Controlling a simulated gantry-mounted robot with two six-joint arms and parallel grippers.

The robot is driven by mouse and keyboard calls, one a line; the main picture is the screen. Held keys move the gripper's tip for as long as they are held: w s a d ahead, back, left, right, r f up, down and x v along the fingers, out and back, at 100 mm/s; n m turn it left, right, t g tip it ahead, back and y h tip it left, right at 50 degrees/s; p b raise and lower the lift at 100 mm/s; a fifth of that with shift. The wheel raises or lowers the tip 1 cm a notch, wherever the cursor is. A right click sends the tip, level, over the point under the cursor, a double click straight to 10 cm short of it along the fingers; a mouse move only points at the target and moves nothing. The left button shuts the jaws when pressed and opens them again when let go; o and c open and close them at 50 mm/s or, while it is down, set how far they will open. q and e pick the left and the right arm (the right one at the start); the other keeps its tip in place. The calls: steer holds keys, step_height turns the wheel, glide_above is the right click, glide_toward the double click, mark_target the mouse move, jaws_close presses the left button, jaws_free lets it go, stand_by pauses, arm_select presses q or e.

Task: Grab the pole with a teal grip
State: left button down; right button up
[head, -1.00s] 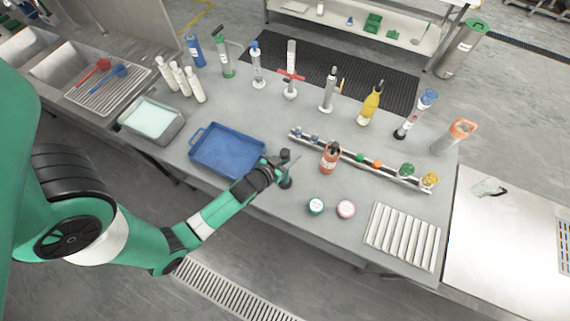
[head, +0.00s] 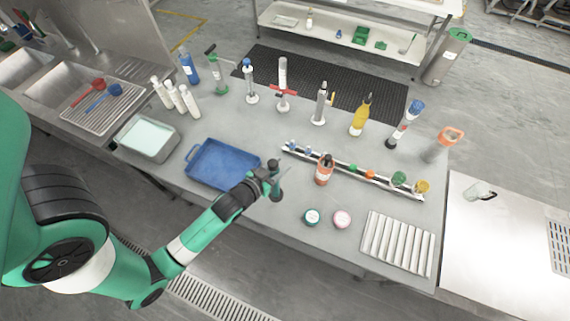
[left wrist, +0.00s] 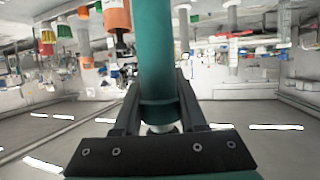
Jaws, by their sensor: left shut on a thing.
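The pole with a teal grip (left wrist: 160,60) rises upright between my fingers in the left wrist view. Its teal cylinder fills the middle of that view and its top runs out of the frame. My left gripper (left wrist: 159,110) is shut on it, one finger on each side. In the head view my left gripper (head: 266,183) is at the table's front part, just right of the blue tray. A dark rounded end shows above the gripper and a dark base below it. The gripper hides most of the pole there. My right gripper is in neither view.
The blue tray (head: 196,172) is close left of the gripper. An orange-red bottle (head: 323,172) and a rail (head: 378,180) of small coloured items are to the right. Tall tools and bottles line the back.

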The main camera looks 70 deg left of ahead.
mark_target(270, 170)
arm_select(q)
steer(key=s+r, duration=0.1)
steer(key=s+d+r, duration=0.1)
steer(key=r, duration=0.1)
steer(key=shift+s+d+r, duration=0.1)
steer(key=shift+d, duration=0.1)
steer(key=b+v, duration=0.1)
steer(key=v, duration=0.8)
steer(key=shift+f, duration=0.25)
